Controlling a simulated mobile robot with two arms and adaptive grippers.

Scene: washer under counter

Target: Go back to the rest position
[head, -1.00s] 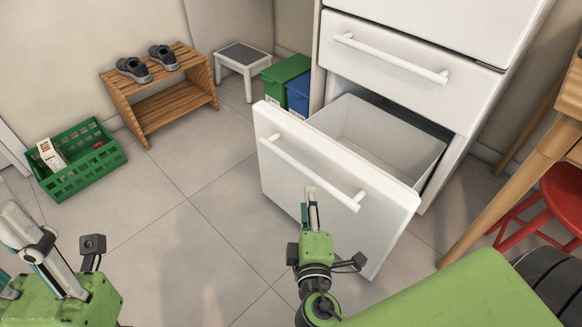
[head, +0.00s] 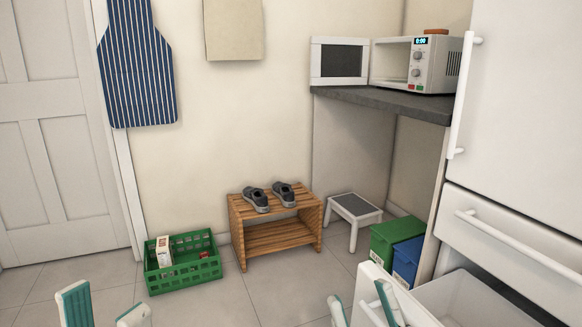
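My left gripper (head: 104,308) shows at the bottom left of the head view, with two teal-padded fingers spread apart and nothing between them. My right gripper (head: 362,308) shows at the bottom edge, right of the middle, in front of the open drawer's front panel (head: 372,275). Its two teal-padded fingertips are apart. The drawer's white handle (head: 371,313) shows between or behind them; I cannot tell whether they touch it. The rest of both arms is below the picture.
The lower drawer (head: 465,295) of the white fridge (head: 522,110) stands pulled out. A green crate (head: 183,280), a wooden shoe rack (head: 285,240), a white stool (head: 352,212) and green (head: 385,240) and blue (head: 405,262) bins line the wall. A microwave (head: 428,65) with its door open stands on the counter (head: 380,98).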

